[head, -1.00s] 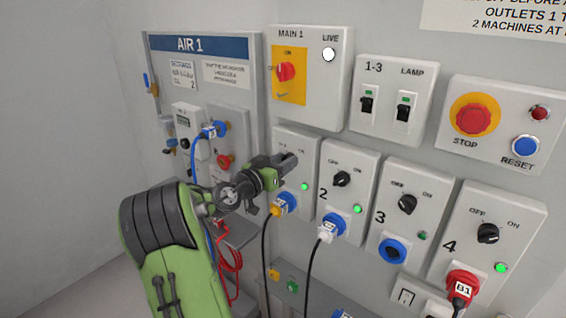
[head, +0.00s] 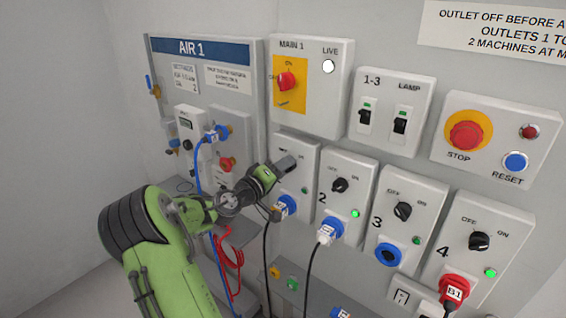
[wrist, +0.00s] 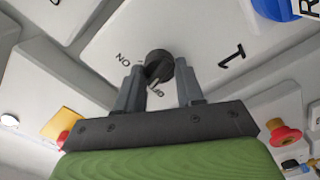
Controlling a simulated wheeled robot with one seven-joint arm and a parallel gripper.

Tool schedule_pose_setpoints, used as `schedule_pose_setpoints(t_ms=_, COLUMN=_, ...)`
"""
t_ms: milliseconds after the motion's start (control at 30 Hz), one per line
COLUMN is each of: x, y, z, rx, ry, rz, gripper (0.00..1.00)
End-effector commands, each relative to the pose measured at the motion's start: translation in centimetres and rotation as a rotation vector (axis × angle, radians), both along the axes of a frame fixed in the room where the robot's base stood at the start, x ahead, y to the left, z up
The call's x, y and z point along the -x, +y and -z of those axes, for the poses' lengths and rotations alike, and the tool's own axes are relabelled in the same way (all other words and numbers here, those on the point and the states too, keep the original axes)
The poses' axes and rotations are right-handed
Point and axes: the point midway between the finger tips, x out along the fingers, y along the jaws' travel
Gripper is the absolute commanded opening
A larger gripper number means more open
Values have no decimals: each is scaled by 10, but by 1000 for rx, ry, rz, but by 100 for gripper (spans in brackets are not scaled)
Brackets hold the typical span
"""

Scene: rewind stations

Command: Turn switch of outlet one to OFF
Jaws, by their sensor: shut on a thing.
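The outlet one panel (head: 309,155) is the leftmost of the row of outlet boxes in the head view. My gripper (head: 284,168) is in front of it and hides its switch there. In the wrist view the black round switch knob (wrist: 158,62) sits between the fingertips of my gripper (wrist: 160,76), which is shut on it. The printed number 1 is right of the knob, the ON label left of it and the OFF label just below, partly covered. The knob's pointer direction is hard to read. The outlet one lamp (head: 304,190) looks dark.
A blue plug (head: 285,206) with a black cable sits below my gripper. Outlet two (head: 345,176), outlet three (head: 392,230) and outlet four (head: 462,245) stand to the right. The MAIN 1 box (head: 325,90) is above and the AIR 1 panel (head: 245,75) is left.

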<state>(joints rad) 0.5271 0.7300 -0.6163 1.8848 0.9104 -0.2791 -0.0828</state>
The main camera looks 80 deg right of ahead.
Motion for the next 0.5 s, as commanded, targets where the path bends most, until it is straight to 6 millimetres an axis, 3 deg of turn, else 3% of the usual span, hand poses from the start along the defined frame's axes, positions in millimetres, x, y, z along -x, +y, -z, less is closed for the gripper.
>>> schedule_pose_setpoints(t_ms=500, x=-1, y=0, z=0, rx=-164, ry=373, rz=-1, gripper=7)
